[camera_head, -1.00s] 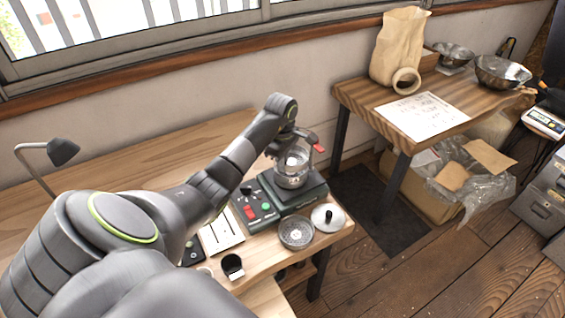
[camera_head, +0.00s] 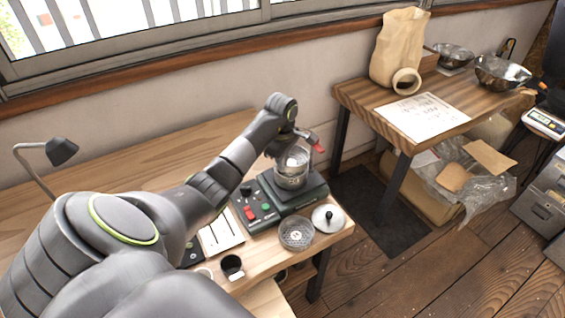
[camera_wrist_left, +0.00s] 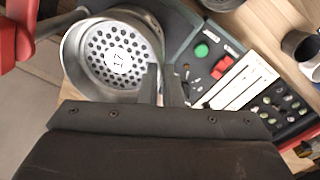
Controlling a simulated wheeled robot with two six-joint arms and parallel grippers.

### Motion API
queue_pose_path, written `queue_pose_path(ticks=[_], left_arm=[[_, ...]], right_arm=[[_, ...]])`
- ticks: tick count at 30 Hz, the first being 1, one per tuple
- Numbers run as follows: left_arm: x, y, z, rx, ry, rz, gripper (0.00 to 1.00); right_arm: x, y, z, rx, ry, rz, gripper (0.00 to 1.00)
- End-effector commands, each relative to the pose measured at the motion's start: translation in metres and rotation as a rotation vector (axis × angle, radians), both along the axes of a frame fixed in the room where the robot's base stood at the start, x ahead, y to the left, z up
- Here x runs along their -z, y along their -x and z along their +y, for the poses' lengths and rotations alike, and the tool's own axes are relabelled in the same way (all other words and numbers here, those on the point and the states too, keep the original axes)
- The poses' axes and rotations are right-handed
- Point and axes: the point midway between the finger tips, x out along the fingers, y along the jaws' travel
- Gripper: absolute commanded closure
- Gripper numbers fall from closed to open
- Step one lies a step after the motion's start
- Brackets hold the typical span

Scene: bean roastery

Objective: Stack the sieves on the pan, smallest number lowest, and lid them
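My left gripper (camera_wrist_left: 164,88) is at the near rim of a round metal sieve (camera_wrist_left: 90,45) with a perforated floor and a label that looks like 17. Its two fingers are close together with the sieve's wall between them. In the head view this sieve (camera_head: 293,160) is over the dark shaker base (camera_head: 312,193), above or on other metal ware; I cannot tell whether they touch. Another sieve (camera_head: 297,233) lies on the bench in front of the shaker. The lid (camera_head: 328,218), a silver disc with a black knob, lies beside it. My right gripper is not in view.
A control panel (camera_head: 247,212) with red and green buttons adjoins the shaker. A white slotted tray (camera_head: 221,234) and a dark cup (camera_head: 232,265) stand left of the loose sieve. A desk lamp (camera_head: 62,151) is at far left. The bench's back left is clear.

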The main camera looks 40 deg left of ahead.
Motion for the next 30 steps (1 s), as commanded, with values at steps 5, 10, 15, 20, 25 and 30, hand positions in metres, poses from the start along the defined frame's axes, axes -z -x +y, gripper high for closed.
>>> queue_pose_path(ticks=[5,10,15,20,25,30], left_arm=[[0.0,0.0,0.0,0.0,0.0,-0.001,1.0],[0.003,0.0,0.0,0.0,0.0,-0.001,1.0],[0.006,0.0,0.0,0.0,0.0,-0.001,1.0],[0.01,0.0,0.0,0.0,0.0,-0.001,1.0],[0.013,0.0,0.0,0.0,0.0,-0.001,1.0],[0.016,0.0,0.0,0.001,0.0,-0.001,1.0]], right_arm=[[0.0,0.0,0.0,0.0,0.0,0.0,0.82],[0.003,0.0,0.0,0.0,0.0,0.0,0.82],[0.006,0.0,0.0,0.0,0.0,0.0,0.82],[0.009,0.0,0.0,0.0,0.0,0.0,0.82],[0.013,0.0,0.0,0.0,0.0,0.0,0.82],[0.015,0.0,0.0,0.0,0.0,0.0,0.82]])
